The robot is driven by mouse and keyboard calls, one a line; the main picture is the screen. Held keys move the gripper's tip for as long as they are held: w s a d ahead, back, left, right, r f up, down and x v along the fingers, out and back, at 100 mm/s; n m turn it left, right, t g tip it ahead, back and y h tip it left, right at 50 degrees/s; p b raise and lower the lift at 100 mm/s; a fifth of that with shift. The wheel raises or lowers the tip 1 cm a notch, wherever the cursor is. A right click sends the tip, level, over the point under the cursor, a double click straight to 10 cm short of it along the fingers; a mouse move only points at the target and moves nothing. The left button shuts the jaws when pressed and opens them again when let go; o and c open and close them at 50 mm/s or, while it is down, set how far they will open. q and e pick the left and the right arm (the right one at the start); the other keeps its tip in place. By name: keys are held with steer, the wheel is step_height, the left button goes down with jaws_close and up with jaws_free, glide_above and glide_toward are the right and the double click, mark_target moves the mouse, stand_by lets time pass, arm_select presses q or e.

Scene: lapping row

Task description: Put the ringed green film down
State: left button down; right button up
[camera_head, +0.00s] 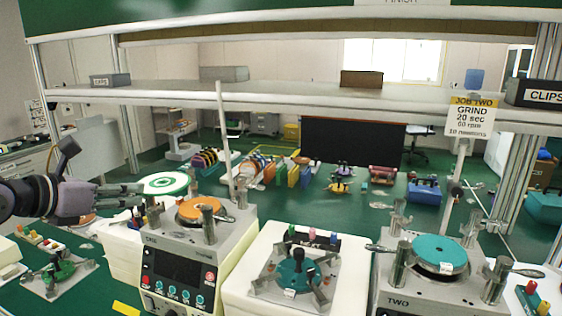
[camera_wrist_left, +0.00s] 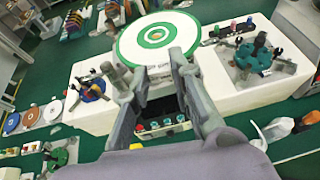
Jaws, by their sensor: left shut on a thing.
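The ringed green film is a white disc with a green ring, held level in the air at the left of the head view (camera_head: 181,184). It also shows at the top of the left wrist view (camera_wrist_left: 128,46). My left gripper (camera_head: 143,188) is shut on the near edge of the film; its two fingers also show in the left wrist view (camera_wrist_left: 155,72). The film hangs near the left machine (camera_head: 165,240), up and left of the orange disc (camera_head: 201,210) on its top. My right gripper does not show.
A white block with a green-hubbed fixture (camera_head: 297,270) stands in the middle. Machine two (camera_head: 385,285) with a teal disc (camera_head: 439,253) is at the right. A shelf (camera_head: 300,96) runs above the bench. An upright rod (camera_head: 226,140) rises behind the left machine.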

arm_select(q)
steer(key=s+d+f+m+g+h, duration=0.2)
steer(key=s+d+f, duration=0.3)
steer(key=s+f, duration=0.4)
steer(key=s+d+f+m+g+h, duration=0.2)
steer(key=s+d+f, duration=0.4)
steer(key=f, duration=0.8)
steer(key=s+m+h, duration=0.1)
steer(key=s, duration=0.2)
steer(key=shift+s+m+h, duration=0.25)
steer(key=shift+m+h, duration=0.05)
steer(key=shift+m, duration=0.1)
steer(key=shift+d+f, duration=0.1)
